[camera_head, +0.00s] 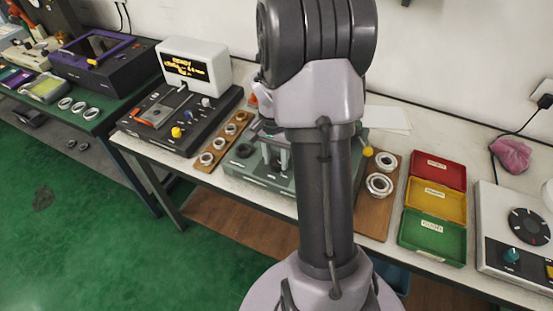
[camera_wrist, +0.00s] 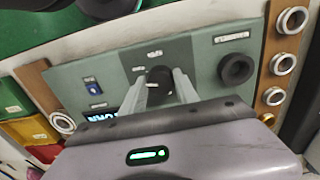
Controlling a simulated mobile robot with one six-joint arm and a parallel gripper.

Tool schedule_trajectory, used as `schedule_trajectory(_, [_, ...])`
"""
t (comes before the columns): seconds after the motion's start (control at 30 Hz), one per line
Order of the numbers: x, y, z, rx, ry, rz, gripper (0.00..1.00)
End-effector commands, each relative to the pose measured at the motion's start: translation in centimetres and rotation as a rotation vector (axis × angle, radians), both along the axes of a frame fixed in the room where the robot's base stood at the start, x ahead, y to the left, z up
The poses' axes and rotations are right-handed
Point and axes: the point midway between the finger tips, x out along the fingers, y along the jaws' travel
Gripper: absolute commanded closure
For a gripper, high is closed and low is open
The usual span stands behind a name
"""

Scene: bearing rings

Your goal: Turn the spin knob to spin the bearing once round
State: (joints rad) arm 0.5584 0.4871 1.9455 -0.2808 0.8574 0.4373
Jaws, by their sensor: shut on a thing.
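The grey-green bench device (camera_head: 285,192) stands on the table behind my arm, which hides much of it. In the wrist view its panel (camera_wrist: 200,55) fills the middle. My gripper (camera_wrist: 160,82) is over the panel, its two pale fingers shut on a dark round knob (camera_wrist: 160,76). This appears to be the spin knob; the label above it is too small to read. A black ring-shaped part (camera_wrist: 236,69) sits on the panel to the right, apart from the fingers. I cannot tell whether a bearing is mounted. A blue switch (camera_wrist: 94,89) is at the left.
A wooden board with several metal rings (camera_wrist: 284,63) lies right of the device in the wrist view. Another board (camera_head: 377,215) holds rings beside red, yellow and green trays (camera_head: 436,202). A black tester (camera_head: 180,120) with a lit display stands left in the head view.

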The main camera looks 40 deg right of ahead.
Motion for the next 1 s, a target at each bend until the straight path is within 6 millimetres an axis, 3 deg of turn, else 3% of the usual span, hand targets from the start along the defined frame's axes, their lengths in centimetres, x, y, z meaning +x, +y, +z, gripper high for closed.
schedule_trajectory(0.5, [0.12, -0.03, -0.03, 0.0, 0.0, -0.32, 1.0])
schedule_trajectory(1.0, [0.15, -0.04, -0.01, 0.0, 0.0, -0.381, 1.0])
